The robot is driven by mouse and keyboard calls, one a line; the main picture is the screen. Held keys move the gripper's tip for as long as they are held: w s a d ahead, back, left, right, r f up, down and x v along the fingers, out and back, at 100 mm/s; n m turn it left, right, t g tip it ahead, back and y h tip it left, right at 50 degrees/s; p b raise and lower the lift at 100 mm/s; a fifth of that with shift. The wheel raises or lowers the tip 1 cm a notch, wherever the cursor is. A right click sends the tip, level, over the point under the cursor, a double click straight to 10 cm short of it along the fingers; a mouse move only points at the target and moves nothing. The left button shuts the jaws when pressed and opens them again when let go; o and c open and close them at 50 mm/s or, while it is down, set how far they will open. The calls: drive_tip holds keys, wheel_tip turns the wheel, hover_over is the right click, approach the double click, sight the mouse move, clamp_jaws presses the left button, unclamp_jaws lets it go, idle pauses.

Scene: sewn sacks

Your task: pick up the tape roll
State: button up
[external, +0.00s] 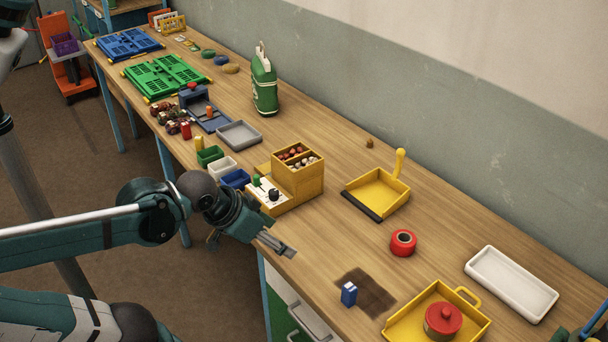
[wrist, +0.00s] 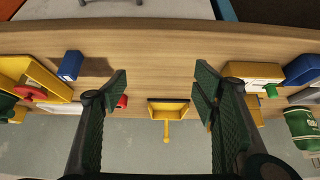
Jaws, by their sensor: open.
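The red tape roll (external: 403,243) lies flat on the wooden table, right of the yellow dustpan, with its dark hole facing up. In the wrist view a small red part of it (wrist: 122,101) shows beside the left finger, which hides the rest. My gripper (external: 280,246) is at the table's front edge, left of the roll and well apart from it. In the wrist view my gripper (wrist: 160,84) has its fingers spread wide with nothing between them.
The yellow dustpan (external: 377,193) and a yellow box with compartments (external: 300,185) stand nearby. A small blue box (external: 349,294) is on a dark patch. A yellow tray (external: 405,325) holds a red-lidded round thing (external: 443,319). A white tray (external: 511,283) lies right of the roll.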

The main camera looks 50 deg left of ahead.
drive_tip(key=w+d+r+n+g+p, duration=0.2)
drive_tip(key=w+d+r+n+p, duration=0.15)
drive_tip(key=w+r+p, duration=0.35)
drive_tip(key=n+g+p, duration=0.5)
drive_tip(key=n+p, duration=0.8)
drive_tip(key=p, duration=0.1)
hover_over(404, 237)
drive_tip(key=s, duration=0.1)
drive_tip(key=shift+m, duration=0.25)
drive_tip(key=f, duration=0.4)
drive_tip(key=a+f, duration=0.1)
drive_tip(key=f, duration=0.1)
drive_tip(key=shift+f, duration=0.2)
drive_tip(key=shift+w+d+f+n, duration=0.2)
drive_tip(key=shift+d+f+n, duration=0.05)
drive_tip(key=shift+f, duration=0.15)
drive_tip(key=shift+w+d+f+n, duration=0.2)
drive_tip(key=shift+f+n, duration=0.05)
drive_tip(key=shift+f, duration=0.15)
drive_tip(key=shift+f, duration=0.15)
drive_tip(key=shift+f, duration=1.15)
drive_tip(key=shift+f, duration=0.15)
drive_tip(key=shift+w+d+f, duration=0.1)
drive_tip(key=shift+f, duration=2.35)
